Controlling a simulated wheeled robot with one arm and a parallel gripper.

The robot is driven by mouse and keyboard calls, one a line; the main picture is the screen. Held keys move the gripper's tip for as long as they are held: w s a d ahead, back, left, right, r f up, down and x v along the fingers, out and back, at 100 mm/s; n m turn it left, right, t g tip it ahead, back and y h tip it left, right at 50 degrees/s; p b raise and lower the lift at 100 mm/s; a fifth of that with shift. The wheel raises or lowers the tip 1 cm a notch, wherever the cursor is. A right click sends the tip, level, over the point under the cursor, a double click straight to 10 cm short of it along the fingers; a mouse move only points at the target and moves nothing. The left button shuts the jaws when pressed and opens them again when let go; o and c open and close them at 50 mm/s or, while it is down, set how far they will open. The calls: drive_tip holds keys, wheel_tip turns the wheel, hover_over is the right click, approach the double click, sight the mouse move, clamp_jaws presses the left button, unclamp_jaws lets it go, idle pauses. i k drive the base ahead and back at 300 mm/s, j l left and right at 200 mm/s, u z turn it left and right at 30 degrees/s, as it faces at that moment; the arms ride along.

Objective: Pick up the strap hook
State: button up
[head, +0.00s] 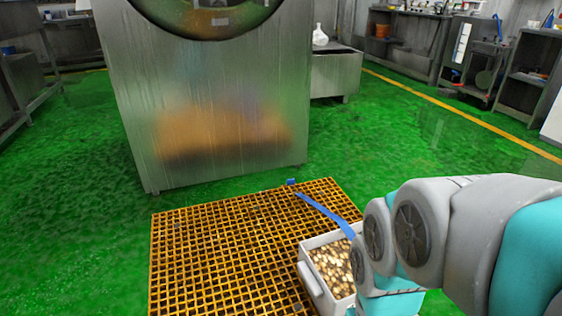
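A flat blue strap (325,212) runs slantwise over the yellow grating, from near its far edge down to the right toward a light grey bin. Its lower end passes behind my arm. A small blue piece (291,182) shows at the far edge of the grating, just beyond the strap's upper end. I cannot tell whether this piece or the strap is the strap hook, or whether they are joined. My arm fills the lower right. My gripper is not visible; it is hidden behind the arm or out of frame.
The yellow grating (215,255) lies on the green floor. The light grey bin (313,287), full of small tan pieces, stands at its right, partly behind my arm. A large metal drum machine (210,90) stands behind. Open floor (80,215) lies left.

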sight(289, 181)
drive_tip(key=l, duration=0.6)
drive_tip(key=l+u, duration=0.25)
drive_tip(key=l, duration=2.75)
drive_tip(key=i+l+u, duration=0.1)
drive_tip(key=i+l, duration=0.75)
drive_tip(key=l, duration=0.15)
drive_tip(key=i+l+u, duration=0.15)
drive_tip(key=i+l, duration=0.3)
drive_tip(key=i+j, duration=0.2)
drive_tip(key=i, duration=0.35)
drive_tip(key=i+j+u, duration=0.1)
drive_tip(key=i, duration=0.4)
drive_tip(key=i+j, duration=0.25)
drive_tip(key=i, duration=0.3)
drive_tip(key=i+j, duration=0.1)
drive_tip(key=j+u, duration=0.05)
drive_tip(key=j, duration=0.05)
